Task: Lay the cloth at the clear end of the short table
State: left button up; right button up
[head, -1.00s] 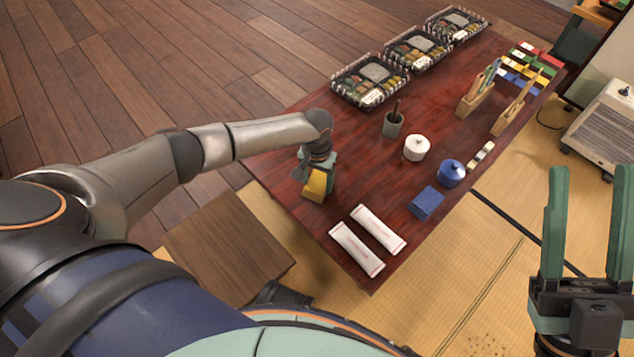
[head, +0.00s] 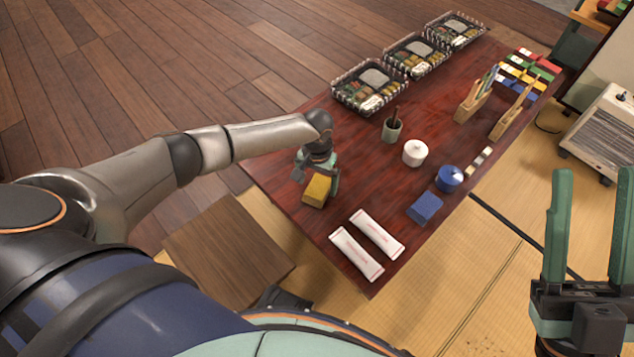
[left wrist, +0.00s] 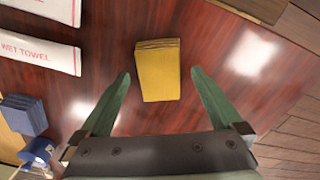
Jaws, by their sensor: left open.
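A yellow folded cloth (head: 316,191) lies flat on the dark red low table (head: 290,165), near its near-left end. It also shows in the left wrist view (left wrist: 158,72). My left gripper (head: 317,175) is open, low over the table just behind the cloth. In the left wrist view its two fingers stand apart on either side of the cloth's near part, with gaps on both sides. My right gripper (head: 594,178) is open and empty at the right edge of the head view, away from the table.
Two white wet towel packets (head: 366,243) lie right of the cloth. A blue folded block (head: 425,208), blue pot (head: 449,178), white pot (head: 415,152) and grey cup (head: 392,131) stand farther along. Bento trays (head: 369,84) line the far-left edge. A small wooden table (head: 225,250) is nearer me.

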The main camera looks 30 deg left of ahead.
aim_at(317, 188)
pick_arm(q)
notch_tip(317, 188, up, 10)
jog(key=p, duration=0.5)
jog(key=d+r+m+t+h, duration=0.35)
jog(key=d+t+h, duration=0.2)
jog(key=d, duration=0.95)
jog(key=d+r+m+t+h, duration=0.2)
jog(key=d+r+t+h, duration=0.15)
jog(key=r+t, duration=0.45)
jog(key=s+a+r+m+t+h, duration=0.2)
jog(key=s+r, duration=0.4)
jog(key=r, duration=0.4)
jog(key=s+a+r+m+t+h, duration=0.2)
jog(key=s+r, duration=0.3)
jog(key=r, duration=0.5)
jog(key=s+a+r+m+t+h, duration=0.2)
jog(key=s+r, duration=0.4)
jog(key=r, duration=0.5)
jog(key=a+m+t, duration=0.1)
jog(key=t, duration=0.1)
jog(key=shift+s+a+m+t, duration=0.3)
jog(key=shift+m+t, duration=0.05)
pick_arm(e)
notch_tip(317, 188, up, 6)
jog(key=shift+d+n, duration=0.3)
